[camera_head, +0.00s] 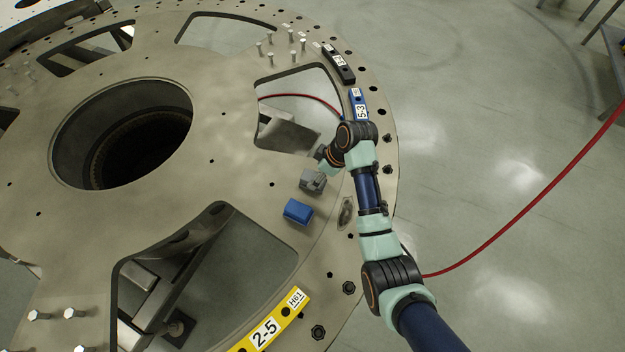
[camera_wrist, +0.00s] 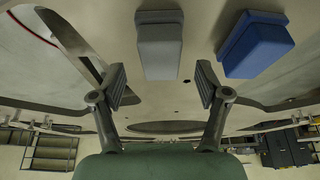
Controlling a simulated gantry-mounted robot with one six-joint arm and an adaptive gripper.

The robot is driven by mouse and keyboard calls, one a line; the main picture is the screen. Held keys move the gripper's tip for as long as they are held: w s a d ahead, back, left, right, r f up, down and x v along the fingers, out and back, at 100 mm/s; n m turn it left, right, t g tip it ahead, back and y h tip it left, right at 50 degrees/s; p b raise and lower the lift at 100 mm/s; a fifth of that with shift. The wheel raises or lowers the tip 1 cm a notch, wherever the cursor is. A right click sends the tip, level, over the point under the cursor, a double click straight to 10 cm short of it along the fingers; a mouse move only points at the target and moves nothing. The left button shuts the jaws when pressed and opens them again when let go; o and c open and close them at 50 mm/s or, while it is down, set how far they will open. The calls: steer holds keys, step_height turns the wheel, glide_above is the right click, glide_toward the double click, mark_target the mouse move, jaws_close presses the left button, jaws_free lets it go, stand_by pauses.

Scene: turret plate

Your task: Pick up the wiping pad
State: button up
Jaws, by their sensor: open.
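Two small blocks, either of which could be the wiping pad, sit side by side on the turret plate (camera_head: 225,160). One is a grey block (camera_head: 312,181) with a wider base; the other is a blue block (camera_head: 298,211) of similar shape. My gripper (camera_wrist: 162,84) is open and empty. In the wrist view the grey block (camera_wrist: 160,48) is beyond the gap between the fingertips, apparently not touched. The blue block (camera_wrist: 257,45) is to the right, outside the right finger. In the head view my wrist is beside the grey block and hides part of my gripper.
The plate has a large round hole (camera_head: 120,135) and several cut-out windows. A blue label block marked 5-3 (camera_head: 359,105), a black one (camera_head: 338,64) and a yellow one marked 2-5 (camera_head: 272,327) line the rim. Upright bolts stand near the windows.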

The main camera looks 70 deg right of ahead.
mark_target(313, 176)
steer(key=x, duration=0.3)
steer(key=shift+w+a+f+b, duration=0.1)
steer(key=shift+w+f+b, duration=0.1)
steer(key=shift+f+b, duration=0.1)
steer(key=shift+r, duration=0.1)
steer(key=c, duration=1.3)
steer(key=shift+o, duration=0.2)
steer(key=shift+r, duration=0.1)
step_height(313, 176, up, 20)
steer(key=p, duration=0.5)
